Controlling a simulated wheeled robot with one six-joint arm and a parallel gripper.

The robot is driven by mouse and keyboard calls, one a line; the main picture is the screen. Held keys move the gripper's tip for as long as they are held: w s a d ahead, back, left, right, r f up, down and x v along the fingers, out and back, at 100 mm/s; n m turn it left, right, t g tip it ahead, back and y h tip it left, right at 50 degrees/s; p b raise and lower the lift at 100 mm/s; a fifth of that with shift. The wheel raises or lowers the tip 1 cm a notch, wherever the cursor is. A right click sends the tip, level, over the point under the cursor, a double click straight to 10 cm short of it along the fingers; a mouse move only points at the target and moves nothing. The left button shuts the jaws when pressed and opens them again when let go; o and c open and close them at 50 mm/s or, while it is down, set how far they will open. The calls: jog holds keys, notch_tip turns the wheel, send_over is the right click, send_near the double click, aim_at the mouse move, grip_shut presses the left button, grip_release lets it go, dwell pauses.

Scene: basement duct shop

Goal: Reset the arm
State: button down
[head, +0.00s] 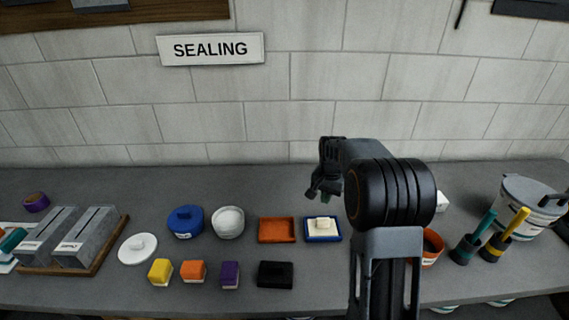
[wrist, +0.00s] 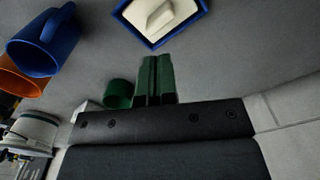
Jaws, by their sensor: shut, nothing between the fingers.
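My gripper (head: 318,193) hangs from my raised, bent arm, above the back part of the bench in the head view. It is empty, and its tips point down. In the wrist view its two dark green fingers (wrist: 156,62) lie side by side with no gap, shut on nothing. A blue tray (head: 323,238) with a cream block (head: 322,224) in it stands on the bench, nearer the front than my gripper. The tray also shows at the top of the wrist view (wrist: 148,42), apart from the fingers. My arm hides part of the bench behind it.
An orange tray (head: 276,230), a white bowl (head: 228,222) and a blue lidded pot (head: 185,222) stand to the left. Several small blocks line the front. A white bucket (head: 525,205) and brushes (head: 497,244) stand right. A blue mug (wrist: 42,45) and green round thing (wrist: 118,93) show in the wrist view.

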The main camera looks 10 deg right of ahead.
jog(key=shift+s+f+n, duration=0.1)
jog(key=shift+f+n, duration=0.2)
jog(key=shift+n, duration=0.1)
jog(key=s+a+r+n+t, duration=0.2)
jog(key=s+a+r+n, duration=0.1)
jog(key=s, duration=0.8)
jog(key=s+a+r+n+t, duration=0.2)
jog(key=s+a+r+n, duration=0.2)
jog(key=s, duration=0.7)
jog(key=a+r, duration=0.2)
jog(key=a, duration=0.1)
jog(key=shift+a, duration=0.3)
